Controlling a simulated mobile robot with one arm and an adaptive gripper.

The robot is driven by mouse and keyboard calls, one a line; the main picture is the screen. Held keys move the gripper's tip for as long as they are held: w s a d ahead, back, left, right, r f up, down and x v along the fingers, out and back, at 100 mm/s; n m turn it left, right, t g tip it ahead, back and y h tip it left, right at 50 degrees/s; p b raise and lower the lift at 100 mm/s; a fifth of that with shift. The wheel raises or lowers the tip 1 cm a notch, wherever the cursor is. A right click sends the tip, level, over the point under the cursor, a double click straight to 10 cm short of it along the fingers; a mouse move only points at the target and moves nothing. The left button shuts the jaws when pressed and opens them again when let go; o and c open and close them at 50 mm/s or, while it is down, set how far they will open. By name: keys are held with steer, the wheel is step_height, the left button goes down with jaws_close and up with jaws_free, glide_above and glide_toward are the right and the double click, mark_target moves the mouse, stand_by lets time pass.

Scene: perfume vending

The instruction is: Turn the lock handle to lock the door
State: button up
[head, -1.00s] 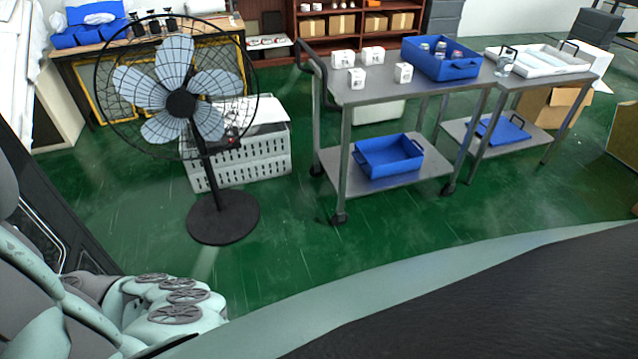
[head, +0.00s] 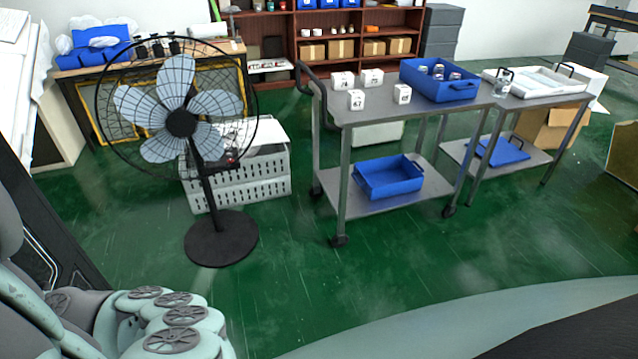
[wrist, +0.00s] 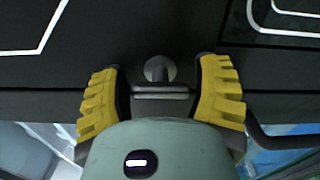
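In the wrist view, a small lock handle (wrist: 160,69) with a rounded grey metal knob stands out from a dark panel, the door (wrist: 95,52). A short dark bar (wrist: 161,91) lies just below the knob; I cannot tell whether it belongs to the handle. My gripper (wrist: 160,85) has its yellow ribbed fingers spread apart, one left and one right of the handle, with a visible gap on each side. The head view does not show the gripper or the handle. A dark panel, possibly part of the same machine, shows at its left edge (head: 62,225).
A black standing fan (head: 181,123) stands right of the dark panel. A white crate (head: 262,182) is behind it. A grey metal cart (head: 345,113) carries small white boxes and a blue bin (head: 440,87). Green floor (head: 300,275) is open in front.

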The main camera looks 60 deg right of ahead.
steer(key=o, duration=0.3)
steer(key=shift+o, duration=0.2)
steer(key=v, duration=1.2)
steer(key=shift+r, duration=0.1)
stand_by(0.4)
